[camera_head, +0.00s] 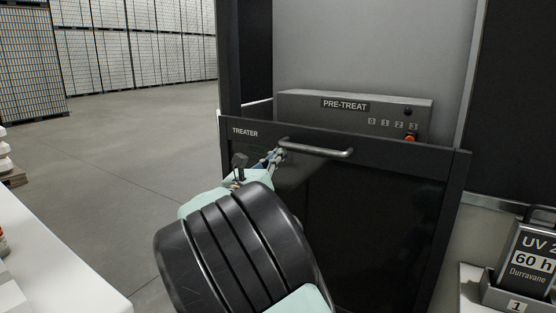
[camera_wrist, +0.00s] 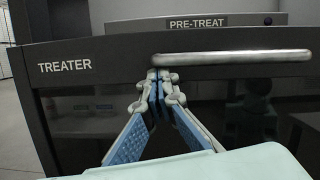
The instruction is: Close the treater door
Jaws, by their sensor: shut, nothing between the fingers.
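The treater door (camera_head: 370,215) is a dark panel with a TREATER label and a horizontal metal bar handle (camera_head: 318,149) along its top. The door's top edge stands below the PRE-TREAT unit (camera_head: 350,110), leaving the space above it open. My gripper (camera_head: 277,154) is shut and empty at the left end of the handle. In the wrist view, the closed fingertips (camera_wrist: 167,74) are just under the left end of the handle (camera_wrist: 235,58), in front of the door (camera_wrist: 60,110). Whether they touch the handle or door is unclear.
A white counter (camera_head: 50,260) is at lower left. At lower right, a grey tray (camera_head: 500,295) holds a dark UV container (camera_head: 530,260). Stacked pallets (camera_head: 140,45) stand far behind. The floor (camera_head: 120,150) left of the treater is clear.

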